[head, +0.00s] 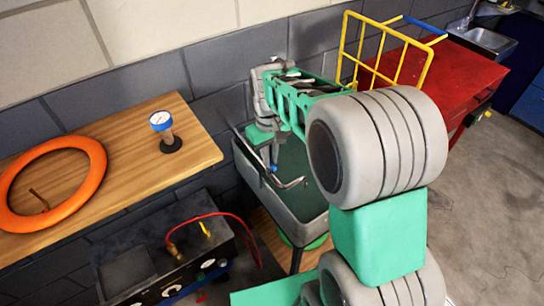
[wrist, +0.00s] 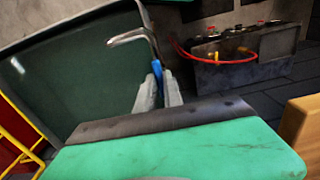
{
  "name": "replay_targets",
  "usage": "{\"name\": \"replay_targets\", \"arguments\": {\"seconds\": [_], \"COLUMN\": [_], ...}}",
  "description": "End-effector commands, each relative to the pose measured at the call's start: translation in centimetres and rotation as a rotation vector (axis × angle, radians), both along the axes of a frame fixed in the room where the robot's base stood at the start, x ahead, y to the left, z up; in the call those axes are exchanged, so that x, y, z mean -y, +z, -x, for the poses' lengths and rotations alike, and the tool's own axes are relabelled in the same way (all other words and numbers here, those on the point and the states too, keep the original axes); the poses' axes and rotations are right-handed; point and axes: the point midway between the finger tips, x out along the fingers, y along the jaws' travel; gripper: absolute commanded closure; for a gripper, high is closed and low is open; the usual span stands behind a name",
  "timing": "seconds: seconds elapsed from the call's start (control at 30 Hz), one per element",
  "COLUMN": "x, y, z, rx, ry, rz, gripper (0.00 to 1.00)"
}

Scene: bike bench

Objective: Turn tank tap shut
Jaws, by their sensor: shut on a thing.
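The tank (head: 305,205) is a grey-rimmed basin with a dark green inside, standing against the wall. Its tap has a bent metal spout (head: 293,184) and a small blue handle (head: 273,168). In the wrist view the spout (wrist: 128,39) shows beyond my fingers, and the blue handle (wrist: 156,72) is between the fingertips. My gripper (wrist: 162,88) is shut on the blue handle. In the head view my gripper (head: 272,158) reaches down over the tank, and my arm hides part of the tank. The fingers cover part of the handle.
A wooden bench (head: 130,135) at left holds an orange ring (head: 85,146) and a blue-rimmed gauge (head: 161,122). A dark box with a red cable (head: 165,265) stands in front. A yellow rack (head: 380,60) stands on a red cabinet (head: 455,75) at right. Floor is clear at far right.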

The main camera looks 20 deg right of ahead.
Motion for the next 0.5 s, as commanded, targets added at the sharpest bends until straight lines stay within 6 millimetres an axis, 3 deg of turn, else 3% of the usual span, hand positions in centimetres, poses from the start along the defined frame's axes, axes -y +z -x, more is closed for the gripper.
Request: {"name": "replay_targets", "arguments": {"seconds": [0.23,0.27,0.5], "x": [0.09,0.10,0.16], "y": [0.16,0.16,0.05], "z": [-0.11,-0.11,-0.17], "rx": [0.002,0.003,0.001], "ry": [-0.003,-0.003,0.000], "rz": [0.000,0.000,-0.001], "gripper": [1.00,0.88,0.68]}}
